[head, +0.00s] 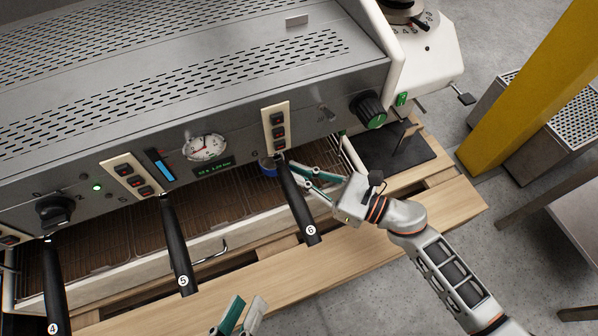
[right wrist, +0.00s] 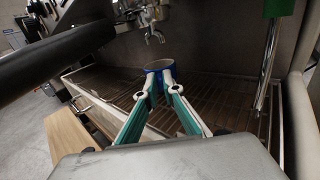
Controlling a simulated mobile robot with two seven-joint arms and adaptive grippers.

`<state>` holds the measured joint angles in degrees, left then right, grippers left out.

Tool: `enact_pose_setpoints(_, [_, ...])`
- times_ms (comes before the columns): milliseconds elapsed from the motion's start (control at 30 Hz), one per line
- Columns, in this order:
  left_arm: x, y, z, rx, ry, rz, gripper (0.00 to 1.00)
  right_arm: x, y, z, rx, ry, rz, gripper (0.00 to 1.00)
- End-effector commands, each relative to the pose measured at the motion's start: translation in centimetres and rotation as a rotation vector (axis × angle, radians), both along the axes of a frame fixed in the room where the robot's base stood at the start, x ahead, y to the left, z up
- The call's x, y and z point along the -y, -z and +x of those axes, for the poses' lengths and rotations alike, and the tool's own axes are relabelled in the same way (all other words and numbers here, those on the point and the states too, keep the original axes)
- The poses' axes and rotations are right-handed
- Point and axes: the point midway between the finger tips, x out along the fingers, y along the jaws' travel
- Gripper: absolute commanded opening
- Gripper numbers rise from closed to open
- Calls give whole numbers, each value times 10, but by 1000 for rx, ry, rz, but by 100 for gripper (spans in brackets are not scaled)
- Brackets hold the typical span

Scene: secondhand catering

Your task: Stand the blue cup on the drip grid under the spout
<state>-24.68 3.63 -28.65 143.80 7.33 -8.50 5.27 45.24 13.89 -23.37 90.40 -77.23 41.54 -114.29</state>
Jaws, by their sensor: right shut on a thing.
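The blue cup (head: 268,168) is partly hidden behind the black handle marked 6 in the head view. In the right wrist view the cup (right wrist: 152,69) is upright, with its pale inside showing. My right gripper (head: 292,171) is shut on the cup; its green fingers (right wrist: 158,82) meet the cup's near side. The cup is over the drip grid (right wrist: 215,100), close below the metal spout (right wrist: 155,34). I cannot tell whether its base touches the grid (head: 205,205). My left gripper (head: 240,314) is open and empty at the bottom of the head view.
Black handles marked 4 (head: 52,290), 5 (head: 176,245) and 6 (head: 300,205) stick out from the machine front. A green-tipped metal wand (right wrist: 268,65) hangs right of the cup. A black mat (head: 395,155) lies right of the machine on the wooden counter (head: 350,235).

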Motion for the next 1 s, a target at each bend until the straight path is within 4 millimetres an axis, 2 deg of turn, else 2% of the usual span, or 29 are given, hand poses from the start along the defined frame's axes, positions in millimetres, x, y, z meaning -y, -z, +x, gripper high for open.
enact_pose_setpoints(267, [-1, -2, 3, 2, -19, -15, 24, 0, -1, 0, 2, 0, 0, 0])
enact_pose_setpoints(300, [-1, -2, 3, 2, -19, -14, 24, 0, -1, 0, 2, 0, 0, 18])
enact_pose_setpoints(333, [-1, -2, 3, 1, -18, -14, 24, 0, -1, 0, 2, 0, 0, 26])
enact_pose_setpoints(367, [-1, -2, 3, 1, -19, -13, 24, 0, -1, 0, 2, 0, 0, 27])
enact_pose_setpoints(767, [0, 0, 0, -1, -4, -4, 24, 4, 0, -2, 0, 0, -1, 27])
enact_pose_setpoints(867, [-1, 0, 1, 0, -5, -5, 24, 13, 1, -9, -2, 0, -1, 27])
enact_pose_setpoints(1000, [-1, 0, 1, 1, -7, -6, 24, 36, 2, -23, -2, 1, -3, 27])
